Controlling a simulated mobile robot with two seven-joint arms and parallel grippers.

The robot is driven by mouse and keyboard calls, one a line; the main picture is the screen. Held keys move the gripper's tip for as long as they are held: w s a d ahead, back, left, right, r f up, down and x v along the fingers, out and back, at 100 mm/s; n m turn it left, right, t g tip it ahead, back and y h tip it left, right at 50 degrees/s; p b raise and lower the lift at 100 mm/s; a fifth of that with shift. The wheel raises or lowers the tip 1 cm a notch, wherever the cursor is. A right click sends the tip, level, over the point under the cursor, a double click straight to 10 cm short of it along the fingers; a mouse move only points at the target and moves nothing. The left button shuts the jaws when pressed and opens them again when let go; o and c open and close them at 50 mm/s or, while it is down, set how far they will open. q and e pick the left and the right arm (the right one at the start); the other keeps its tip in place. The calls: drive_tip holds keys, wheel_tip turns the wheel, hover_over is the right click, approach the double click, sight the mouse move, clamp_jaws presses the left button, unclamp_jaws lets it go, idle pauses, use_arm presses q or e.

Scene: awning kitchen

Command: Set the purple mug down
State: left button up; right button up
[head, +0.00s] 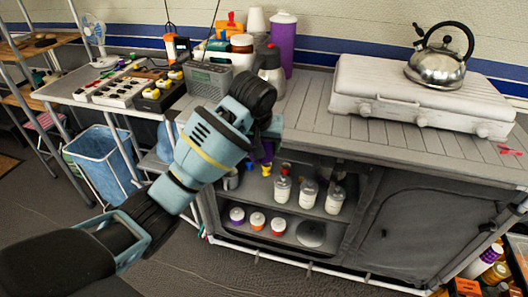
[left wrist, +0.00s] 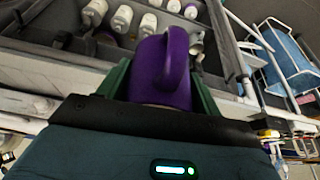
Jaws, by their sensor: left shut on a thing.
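My left gripper (left wrist: 163,92) is shut on the purple mug (left wrist: 168,62), with green fingers on both sides of it. The mug's handle faces the camera in the left wrist view. In the head view my left arm covers most of the mug; a small purple part of it (head: 264,153) shows below the gripper (head: 267,132), which appears in front of the counter's front edge. The grey slatted counter top (head: 320,118) stretches to the right of the gripper. My right gripper is in neither view.
A kettle (head: 437,62) stands on a white closed stove (head: 400,95) at the right. A radio (head: 210,78), a steel flask (head: 271,70) and a tall purple canister (head: 283,42) stand at the back. Open shelves below hold jars (head: 308,194). The counter between flask and stove is clear.

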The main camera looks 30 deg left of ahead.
use_arm(q)
drive_tip(key=s+d+m, duration=0.1)
drive_tip(key=s+d, duration=0.2)
drive_tip(key=s, duration=0.5)
drive_tip(key=s+d+r+m+h, duration=0.1)
drive_tip(key=s+d, duration=0.3)
drive_tip(key=s, duration=0.5)
drive_tip(key=shift+s+d+r+m, duration=0.15)
drive_tip(key=shift+d+r+m, duration=0.05)
drive_tip(key=shift+m, duration=0.6)
